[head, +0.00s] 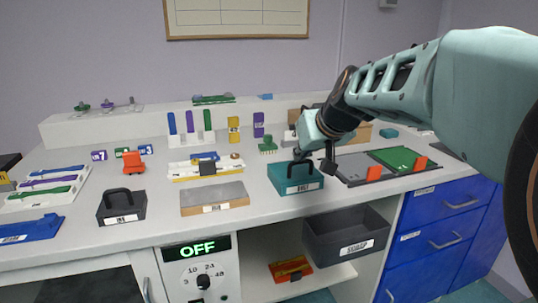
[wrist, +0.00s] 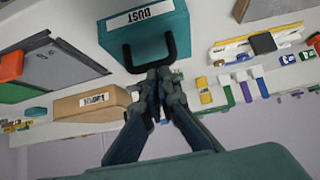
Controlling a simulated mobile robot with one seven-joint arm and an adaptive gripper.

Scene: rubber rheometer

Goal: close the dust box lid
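The dust box (head: 301,186) is a teal box with a white label, standing near the front of the bench. Its black arched handle (head: 291,166) rises from the top. In the wrist view the box (wrist: 150,30) appears upside down at the top, with the handle (wrist: 131,62) pointing towards me. My gripper (head: 308,157) comes down from the right over the box. In the wrist view my gripper's fingertips (wrist: 158,74) are close together at the handle's bar and cover its middle; they look shut on it. The lid's position is unclear.
A grey mat (head: 358,168) and a green mat (head: 398,157) with orange blocks lie to the right. A grey stone block (head: 213,197) and a black handled box (head: 122,207) stand to the left. A dark scrap bin (head: 345,234) sits below the bench top.

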